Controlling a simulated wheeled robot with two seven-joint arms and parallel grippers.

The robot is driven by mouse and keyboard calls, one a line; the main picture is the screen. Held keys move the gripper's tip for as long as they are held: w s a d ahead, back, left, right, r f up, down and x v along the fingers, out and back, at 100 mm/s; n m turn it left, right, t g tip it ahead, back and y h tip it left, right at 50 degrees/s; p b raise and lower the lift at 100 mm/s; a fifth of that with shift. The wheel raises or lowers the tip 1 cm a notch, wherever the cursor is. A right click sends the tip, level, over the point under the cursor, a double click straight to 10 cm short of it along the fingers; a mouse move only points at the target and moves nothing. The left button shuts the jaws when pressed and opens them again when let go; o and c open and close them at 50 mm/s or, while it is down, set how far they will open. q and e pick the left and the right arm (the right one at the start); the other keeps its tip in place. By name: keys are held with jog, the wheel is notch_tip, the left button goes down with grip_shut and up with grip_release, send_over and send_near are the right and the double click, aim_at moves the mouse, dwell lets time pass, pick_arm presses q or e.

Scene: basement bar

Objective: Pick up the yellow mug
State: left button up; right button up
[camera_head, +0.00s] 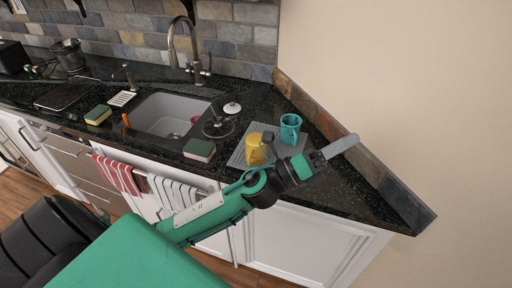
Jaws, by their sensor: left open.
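The yellow mug (253,150) stands on a grey ribbed mat (237,158) on the dark counter, right of the sink. A dark grey part overlaps its right side, so that side is partly hidden. My left arm reaches in from the lower left, in front of the mug. My left gripper (343,146) is open, to the right of the yellow mug and apart from it, over the counter near the wall. Its fingers overlap each other in this view. My right gripper is not in view.
A teal mug (290,128) stands behind and right of the yellow one. A sponge (199,150), a dark rack-like item (218,127) and the sink (165,114) with its faucet (186,45) lie left. A wall (400,90) closes the right side. Towels (120,174) hang below the counter.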

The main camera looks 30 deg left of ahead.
pick_arm(q)
jog(key=s+d+r+m+g+h, duration=0.1)
jog(key=s+d+m+g+h, duration=0.3)
jog(key=m+g, duration=0.7)
jog(key=m+g+y, duration=0.3)
jog(key=m+y, duration=1.7)
jog(key=y, duration=0.2)
send_near(256, 141)
jog(key=p+x, duration=0.1)
jog(key=x, duration=0.2)
jog(key=p+x, duration=0.1)
jog(key=x, duration=0.3)
jog(key=shift+s+f, duration=0.15)
jog(key=shift+s, duration=0.05)
jog(key=shift+w+f+p, duration=0.1)
jog(key=shift+f+p, duration=0.1)
jog(key=shift+p, duration=0.15)
jog(key=p+x, duration=0.2)
jog(key=x, duration=0.2)
jog(key=shift+w+a+f, duration=0.1)
jog(key=shift+w, duration=0.2)
jog(key=shift+f, duration=0.2)
jog(key=c, duration=1.1)
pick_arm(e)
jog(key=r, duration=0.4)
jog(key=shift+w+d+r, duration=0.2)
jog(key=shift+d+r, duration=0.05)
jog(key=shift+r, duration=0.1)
